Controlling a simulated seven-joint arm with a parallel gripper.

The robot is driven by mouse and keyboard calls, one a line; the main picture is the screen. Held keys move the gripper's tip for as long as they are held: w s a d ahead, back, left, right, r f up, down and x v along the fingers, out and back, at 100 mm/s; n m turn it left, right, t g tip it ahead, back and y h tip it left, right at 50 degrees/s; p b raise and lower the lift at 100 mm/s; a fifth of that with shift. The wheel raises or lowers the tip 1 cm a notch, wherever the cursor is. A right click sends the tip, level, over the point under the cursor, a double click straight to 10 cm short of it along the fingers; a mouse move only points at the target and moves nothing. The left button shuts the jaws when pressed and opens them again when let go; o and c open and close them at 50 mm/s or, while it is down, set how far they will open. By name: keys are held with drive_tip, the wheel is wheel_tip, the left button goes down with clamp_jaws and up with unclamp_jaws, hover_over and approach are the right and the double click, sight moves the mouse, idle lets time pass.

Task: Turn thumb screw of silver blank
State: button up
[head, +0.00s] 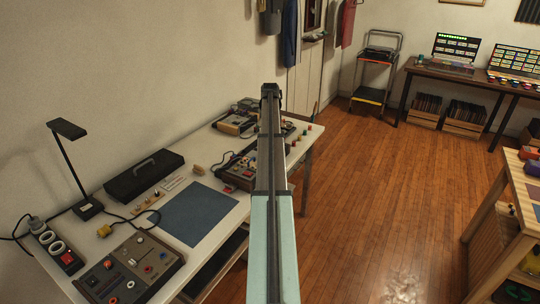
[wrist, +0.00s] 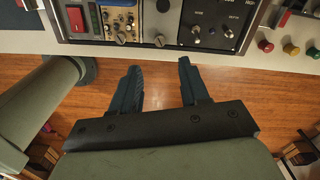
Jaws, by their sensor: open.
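In the wrist view a silver blank (wrist: 162,17) sits in the front of a rack of modules at the top of the picture. A small round thumb screw (wrist: 160,40) shows at its lower end. My gripper (wrist: 160,66) is open and empty, its two dark fingers pointing at the rack, below the thumb screw in the picture and apart from it. In the head view my arm covers the middle, and I cannot make out the gripper or the silver blank there.
The rack (wrist: 237,14) has knobs and switches beside the blank. Coloured knobs (wrist: 289,49) stand on the white table (head: 110,220) to its right. A blue mat (head: 197,213), a lamp (head: 68,160) and a control box (head: 132,268) are farther left. The wooden floor is clear.

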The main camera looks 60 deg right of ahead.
wheel_tip(320, 180, down, 10)
drive_tip(key=shift+r, duration=0.2)
drive_tip(key=shift+c, duration=0.3)
clamp_jaws()
idle(0.3)
